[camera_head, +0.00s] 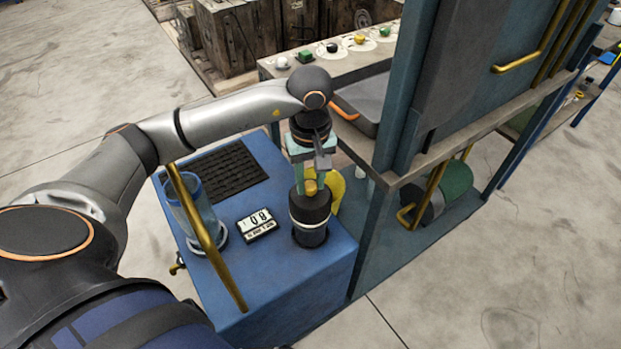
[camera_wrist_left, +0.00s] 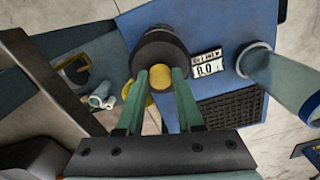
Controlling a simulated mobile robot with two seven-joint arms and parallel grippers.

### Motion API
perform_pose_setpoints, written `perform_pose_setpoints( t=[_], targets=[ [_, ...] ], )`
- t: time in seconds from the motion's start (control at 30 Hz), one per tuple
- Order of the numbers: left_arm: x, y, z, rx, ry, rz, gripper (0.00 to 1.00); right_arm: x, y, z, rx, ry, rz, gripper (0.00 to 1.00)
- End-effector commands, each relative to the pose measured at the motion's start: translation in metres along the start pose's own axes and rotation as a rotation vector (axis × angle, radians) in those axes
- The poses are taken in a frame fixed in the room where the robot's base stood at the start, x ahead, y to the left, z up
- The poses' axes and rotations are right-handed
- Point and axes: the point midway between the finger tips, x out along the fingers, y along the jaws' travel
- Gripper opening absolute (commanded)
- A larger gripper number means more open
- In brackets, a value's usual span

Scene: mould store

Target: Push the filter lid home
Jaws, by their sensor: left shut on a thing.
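The filter lid (camera_head: 309,204) is a dark round cap with a small yellow knob on top. It sits upright over the dark filter housing (camera_head: 310,238) on the blue cabinet. A pale band shows between the lid and the housing; I cannot tell whether it is a gap or a ring. My left gripper (camera_head: 311,186) points down from above and is shut on the yellow knob. In the left wrist view the green fingers (camera_wrist_left: 160,77) close on the knob's two sides, with the lid (camera_wrist_left: 158,48) beyond. My right gripper is not in view.
The blue cabinet top (camera_head: 275,285) also holds a glass cylinder (camera_head: 185,195), a black ribbed mat (camera_head: 216,171) and a small number display (camera_head: 257,225). A brass bar (camera_head: 205,235) slants across its left side. A tall blue-grey frame (camera_head: 400,100) stands close on the right.

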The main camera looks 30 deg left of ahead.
Motion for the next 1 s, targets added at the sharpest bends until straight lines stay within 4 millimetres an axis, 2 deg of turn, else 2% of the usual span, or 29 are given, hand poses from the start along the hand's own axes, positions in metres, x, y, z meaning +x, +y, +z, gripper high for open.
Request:
perform_pose_setpoints(
  t=[1.0],
  targets=[
    [0.034, 0.0, 0.004, 0.006, -0.007, -0.007, 0.0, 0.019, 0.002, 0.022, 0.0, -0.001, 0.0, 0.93]
  ],
)
